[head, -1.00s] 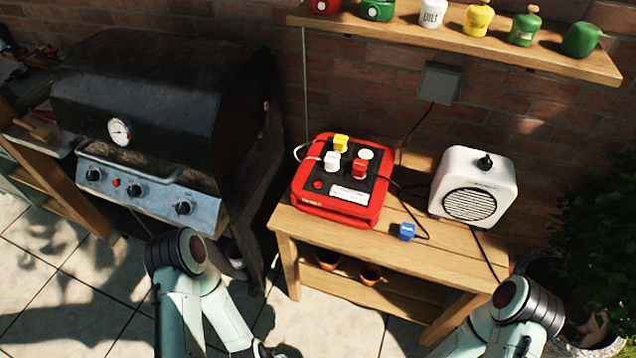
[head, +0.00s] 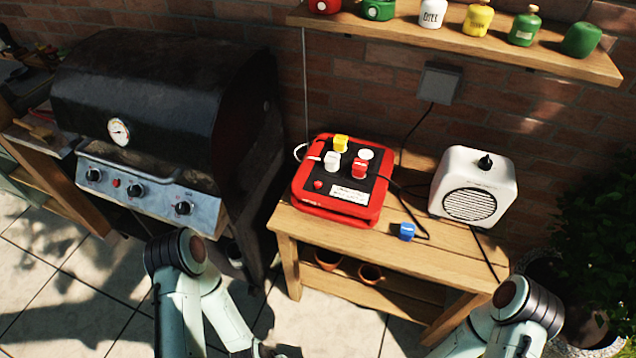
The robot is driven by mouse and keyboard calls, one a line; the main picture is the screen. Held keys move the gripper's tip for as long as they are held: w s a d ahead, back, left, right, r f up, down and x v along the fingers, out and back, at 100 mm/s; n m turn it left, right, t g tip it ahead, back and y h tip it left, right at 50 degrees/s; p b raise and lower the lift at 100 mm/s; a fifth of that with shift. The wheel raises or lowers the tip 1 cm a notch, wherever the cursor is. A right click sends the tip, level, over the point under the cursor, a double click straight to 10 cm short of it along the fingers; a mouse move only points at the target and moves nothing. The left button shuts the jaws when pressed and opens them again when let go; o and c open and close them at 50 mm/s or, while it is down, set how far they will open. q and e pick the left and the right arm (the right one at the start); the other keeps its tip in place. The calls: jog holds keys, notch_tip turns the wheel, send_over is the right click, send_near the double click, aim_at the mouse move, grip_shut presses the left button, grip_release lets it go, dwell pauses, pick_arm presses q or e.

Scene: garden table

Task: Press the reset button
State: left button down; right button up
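A red power box (head: 318,208) with a black top sits on the wooden table. A small round red button (head: 318,184) is at the front left of its top, beside a white label (head: 350,193). Yellow (head: 340,143), white (head: 332,161) and red (head: 359,168) plugs stand in the top, and a round white socket or cover (head: 366,154) shows at the back right. I cannot read which part is marked reset. Both my arms show at the bottom of the head view. Neither gripper's fingers can be made out; they are low or outside the frame.
A blue plug (head: 407,231) lies on the wooden table (head: 440,260), right of the box. A white heater or speaker (head: 475,188) stands at the right with cables. A black grill (head: 150,110) stands left. A shelf (head: 450,38) with several jars hangs above.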

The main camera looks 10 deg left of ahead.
grip_shut()
dwell(1.9)
